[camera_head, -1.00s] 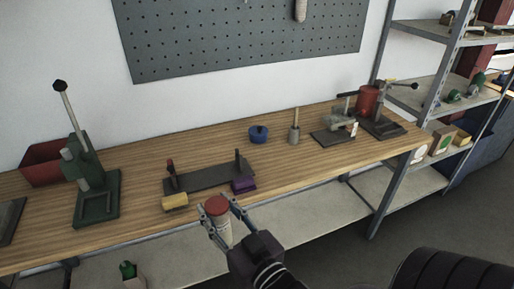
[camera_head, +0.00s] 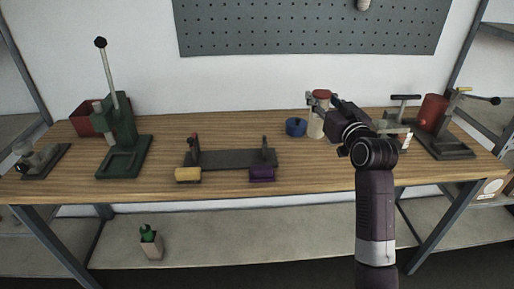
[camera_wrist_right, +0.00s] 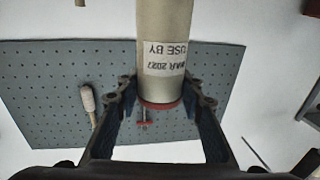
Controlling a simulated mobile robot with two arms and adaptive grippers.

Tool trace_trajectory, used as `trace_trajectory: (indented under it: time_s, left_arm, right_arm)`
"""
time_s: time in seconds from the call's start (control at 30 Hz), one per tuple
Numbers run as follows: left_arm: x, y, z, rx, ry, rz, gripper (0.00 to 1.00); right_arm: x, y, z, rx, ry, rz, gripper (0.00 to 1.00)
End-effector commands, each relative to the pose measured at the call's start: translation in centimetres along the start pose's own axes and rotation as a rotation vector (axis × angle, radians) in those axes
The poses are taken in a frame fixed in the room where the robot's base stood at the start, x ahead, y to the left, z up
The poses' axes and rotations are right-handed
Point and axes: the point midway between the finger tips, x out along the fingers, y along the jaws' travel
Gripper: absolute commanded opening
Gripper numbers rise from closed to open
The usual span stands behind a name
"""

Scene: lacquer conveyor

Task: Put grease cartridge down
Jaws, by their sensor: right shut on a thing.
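The grease cartridge (camera_head: 316,127) is a beige cylinder with a red cap, roughly upright over the back right part of the workbench (camera_head: 215,203). My right gripper (camera_head: 319,99) is shut on it near its red end. I cannot tell whether its lower end touches the bench top. In the right wrist view the cartridge (camera_wrist_right: 165,30) lies between the two fingers of the gripper (camera_wrist_right: 163,92), with a "USE BY MAR 2027" label showing. My left gripper is not in view.
A blue round pot (camera_head: 296,127) stands just left of the cartridge. A dark fixture (camera_head: 232,159) with yellow (camera_head: 188,175) and purple (camera_head: 262,174) blocks is at the middle. A green press (camera_head: 122,145) is at left, a red cylinder (camera_head: 433,112) at right. My arm hides some bench.

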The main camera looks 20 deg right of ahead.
Motion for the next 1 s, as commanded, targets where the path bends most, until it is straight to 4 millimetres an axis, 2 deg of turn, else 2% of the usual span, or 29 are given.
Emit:
trace_trajectory:
  time_s: [0.03,0.2,0.3,0.4,0.47,0.8,1.0]
  left_arm:
    - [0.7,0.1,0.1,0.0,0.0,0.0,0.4]
    - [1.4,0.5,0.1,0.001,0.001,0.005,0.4]
    - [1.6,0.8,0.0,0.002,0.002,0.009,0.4]
    - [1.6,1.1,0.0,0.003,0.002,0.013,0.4]
    - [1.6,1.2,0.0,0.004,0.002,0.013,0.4]
    - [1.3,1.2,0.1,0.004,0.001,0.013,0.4]
    - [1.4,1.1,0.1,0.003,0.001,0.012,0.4]
  right_arm:
    - [0.6,1.0,-1.6,0.0,0.012,-0.004,0.0]
    - [1.6,2.9,-5.0,0.0,0.009,-0.034,0.0]
    - [1.8,3.4,-6.0,-0.001,0.005,-0.047,0.0]
    - [1.9,3.6,-6.0,0.001,0.002,-0.054,0.0]
    - [1.9,3.6,-5.1,0.002,-0.002,-0.055,0.0]
    - [1.9,3.5,3.8,0.005,-0.004,-0.055,0.0]
    - [1.9,3.5,7.9,0.003,0.0,-0.053,0.0]
